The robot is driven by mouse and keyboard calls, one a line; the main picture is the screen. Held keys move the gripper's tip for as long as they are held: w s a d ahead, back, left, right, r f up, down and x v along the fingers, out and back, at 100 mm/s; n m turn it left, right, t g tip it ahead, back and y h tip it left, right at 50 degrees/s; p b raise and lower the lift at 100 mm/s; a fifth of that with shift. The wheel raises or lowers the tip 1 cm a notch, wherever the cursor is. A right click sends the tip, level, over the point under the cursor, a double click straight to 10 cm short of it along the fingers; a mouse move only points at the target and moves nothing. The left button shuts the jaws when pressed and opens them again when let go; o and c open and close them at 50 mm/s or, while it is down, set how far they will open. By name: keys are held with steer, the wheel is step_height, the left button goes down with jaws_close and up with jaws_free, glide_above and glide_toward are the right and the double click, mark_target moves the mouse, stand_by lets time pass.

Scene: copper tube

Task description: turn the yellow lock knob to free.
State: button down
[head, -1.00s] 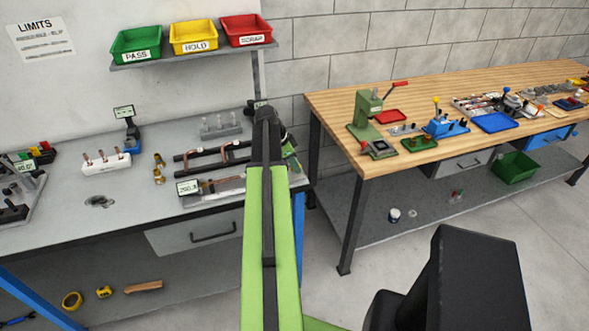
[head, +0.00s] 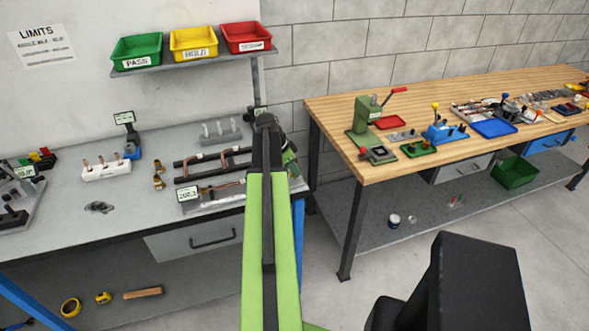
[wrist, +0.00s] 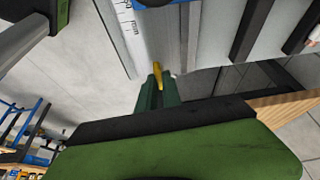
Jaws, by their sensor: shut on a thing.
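The yellow lock knob (wrist: 157,73) shows in the wrist view as a small yellow piece between my gripper's fingertips (wrist: 157,88), beside a grey rail with a millimetre scale (wrist: 128,22). My gripper is shut on it. The knob's base and turn angle cannot be read. In the head view my arm hides the knob and the fingertips; only a green part of my wrist shows right of the arm. The measuring fixture (head: 215,207) lies at the grey bench's front right, with a digital display (head: 188,194) and a copper tube (head: 227,187) on it.
A dark rack holding copper tubes (head: 205,158) lies just behind the fixture. Brass fittings (head: 158,176) and a white block with upright tubes (head: 106,171) stand to the left. Green, yellow and red bins sit on a shelf above. A wooden bench (head: 350,110) is at right.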

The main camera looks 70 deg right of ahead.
steer(key=n, duration=0.2)
steer(key=n+t, duration=0.1)
steer(key=n, duration=0.1)
steer(key=shift+a+h, duration=0.2)
steer(key=shift+h, duration=0.2)
steer(key=n+t, duration=0.2)
steer(key=n, duration=0.2)
steer(key=shift+s+n, duration=0.15)
steer(key=shift+n, duration=0.15)
steer(key=n+t, duration=0.2)
steer(key=n, duration=0.2)
steer(key=shift+s, duration=0.1)
steer(key=shift+s+n+t+y, duration=0.1)
steer(key=shift+n+t+y, duration=0.35)
steer(key=shift+n, duration=1.75)
steer(key=c, duration=1.6)
jaws_free()
steer(key=shift+d+f, duration=0.1)
steer(key=shift+o, duration=0.4)
